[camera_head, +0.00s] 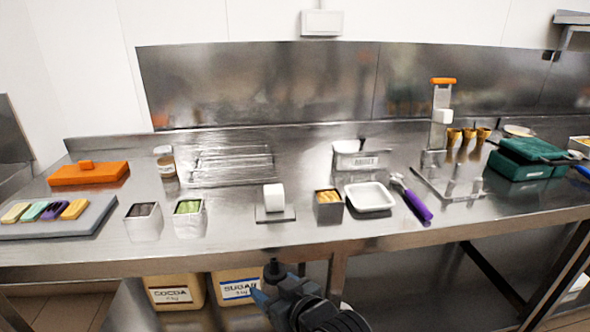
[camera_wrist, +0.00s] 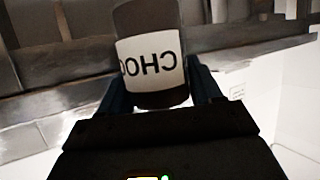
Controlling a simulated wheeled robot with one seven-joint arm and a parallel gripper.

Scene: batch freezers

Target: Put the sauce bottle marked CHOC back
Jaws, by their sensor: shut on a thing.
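The sauce bottle (camera_wrist: 150,62) is dark brown with a white label reading CHOC, which appears upside down in the wrist view. My gripper (camera_wrist: 153,88) is shut on it, with a blue finger on each side. The bottle's far end is cut off by the top of the wrist view. In the head view my arm is at the bottom centre, in front of the counter's front edge. A blue part of my gripper (camera_head: 259,297) shows there. I cannot clearly make out the bottle in that view.
The steel counter (camera_head: 300,240) holds a white roll (camera_head: 274,197), a white tray (camera_head: 369,196), small steel tubs (camera_head: 144,220), a purple-handled scoop (camera_head: 416,204), a grey tray (camera_head: 60,224) and a green case (camera_head: 525,160). COCOA (camera_head: 172,294) and SUGAR (camera_head: 238,288) bins stand below.

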